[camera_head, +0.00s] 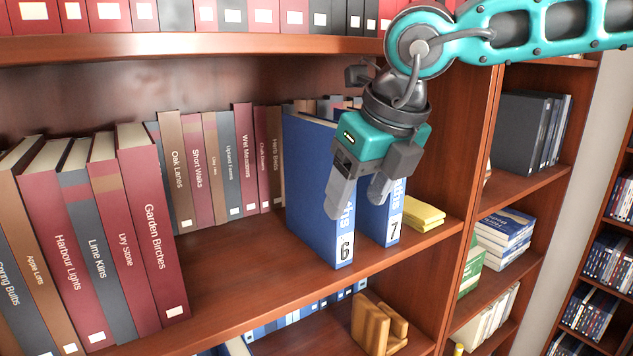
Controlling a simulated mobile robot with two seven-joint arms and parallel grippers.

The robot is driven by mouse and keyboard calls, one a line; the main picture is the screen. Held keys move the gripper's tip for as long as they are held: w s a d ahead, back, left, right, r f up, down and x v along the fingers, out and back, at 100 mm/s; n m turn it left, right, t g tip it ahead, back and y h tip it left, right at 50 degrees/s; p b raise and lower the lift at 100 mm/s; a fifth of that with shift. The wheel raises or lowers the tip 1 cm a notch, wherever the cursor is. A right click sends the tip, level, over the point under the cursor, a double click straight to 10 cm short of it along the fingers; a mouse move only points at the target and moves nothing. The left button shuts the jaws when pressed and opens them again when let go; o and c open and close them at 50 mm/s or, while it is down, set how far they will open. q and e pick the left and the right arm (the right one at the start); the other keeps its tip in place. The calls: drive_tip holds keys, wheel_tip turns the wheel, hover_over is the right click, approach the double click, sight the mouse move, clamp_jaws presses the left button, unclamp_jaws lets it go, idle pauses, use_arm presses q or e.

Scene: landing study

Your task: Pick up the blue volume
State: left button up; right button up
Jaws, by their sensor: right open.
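Two blue volumes stand upright side by side on the middle shelf, spines facing out. One blue volume (310,190) is marked 6 and shows its broad left side. The other blue volume (393,218), marked 7, is just to its right. My right gripper (356,207) points down in front of them, with its jaws open and nothing visible between them. One finger overlaps the spine of volume 6 and the other overlaps volume 7, hiding the upper spines. I cannot tell whether the fingers touch the books. My left gripper is not in view.
Yellow books (425,217) lie flat right of volume 7, near the shelf divider (471,238). A row of upright books (215,165) stands behind left, and larger leaning books (150,220) stand at left. The shelf board (240,270) is bare in front. An upper shelf (190,47) runs above.

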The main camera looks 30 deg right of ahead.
sight(346, 214)
drive_tip(key=x, duration=0.3)
drive_tip(key=shift+w, duration=0.35)
drive_tip(key=shift+f+b, duration=0.25)
drive_tip(key=shift+b, duration=0.45)
drive_tip(key=shift+c, duration=0.3)
clamp_jaws()
idle(0.6)
drive_tip(key=shift+r, duration=0.1)
